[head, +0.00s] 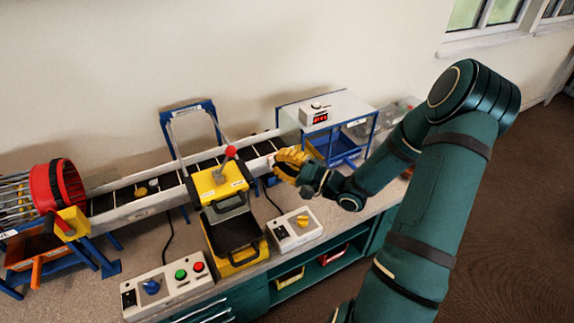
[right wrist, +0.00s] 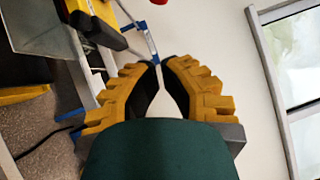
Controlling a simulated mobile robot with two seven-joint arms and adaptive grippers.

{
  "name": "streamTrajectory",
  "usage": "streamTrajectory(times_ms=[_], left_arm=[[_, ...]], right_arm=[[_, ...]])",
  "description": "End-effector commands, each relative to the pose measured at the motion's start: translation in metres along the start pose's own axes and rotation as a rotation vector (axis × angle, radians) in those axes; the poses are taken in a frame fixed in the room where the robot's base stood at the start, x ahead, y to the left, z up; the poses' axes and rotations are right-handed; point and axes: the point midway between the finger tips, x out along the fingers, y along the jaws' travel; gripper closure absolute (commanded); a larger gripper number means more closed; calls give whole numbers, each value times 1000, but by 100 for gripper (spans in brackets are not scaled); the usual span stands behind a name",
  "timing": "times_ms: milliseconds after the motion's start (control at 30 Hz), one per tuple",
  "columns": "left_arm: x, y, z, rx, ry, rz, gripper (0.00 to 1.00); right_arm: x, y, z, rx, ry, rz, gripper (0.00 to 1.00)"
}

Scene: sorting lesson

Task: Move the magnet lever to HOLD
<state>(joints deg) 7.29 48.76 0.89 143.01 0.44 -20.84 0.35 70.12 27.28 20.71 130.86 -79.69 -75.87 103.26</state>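The magnet lever (head: 231,153) has a red ball knob on a short grey stem. It stands on a yellow housing (head: 219,182) over the conveyor, its stem leaning slightly. My right gripper (head: 278,160) is to the right of the lever, apart from it. Its yellow fingers are brought together, with only a narrow gap at the tips and nothing held. In the right wrist view, the gripper (right wrist: 163,63) has a bit of the red knob (right wrist: 158,2) beyond it at the top edge. The lever's position labels are too small to read. My left gripper is not in view.
A blue frame (head: 190,108) rises behind the housing. A display box (head: 320,110) on a blue-framed stand is at the right. A dark bin (head: 235,245) and two control boxes (head: 170,290) (head: 294,229) are in front. A red drum (head: 58,186) is at the left.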

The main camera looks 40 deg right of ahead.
Motion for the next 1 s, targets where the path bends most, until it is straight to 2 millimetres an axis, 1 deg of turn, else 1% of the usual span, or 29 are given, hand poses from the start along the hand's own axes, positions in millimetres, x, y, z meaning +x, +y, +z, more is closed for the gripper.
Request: streamTrajectory(times_ms=[33,267,400,600,1000], left_arm=[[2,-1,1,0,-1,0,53],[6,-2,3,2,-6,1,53],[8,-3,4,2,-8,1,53],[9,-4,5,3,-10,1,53],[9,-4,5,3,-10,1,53]], right_arm=[[11,1,1,0,-6,-2,100],[56,1,1,0,-4,-2,100],[70,1,16,1,-4,0,100],[81,0,27,0,-1,0,100],[83,0,29,-1,0,1,100]])
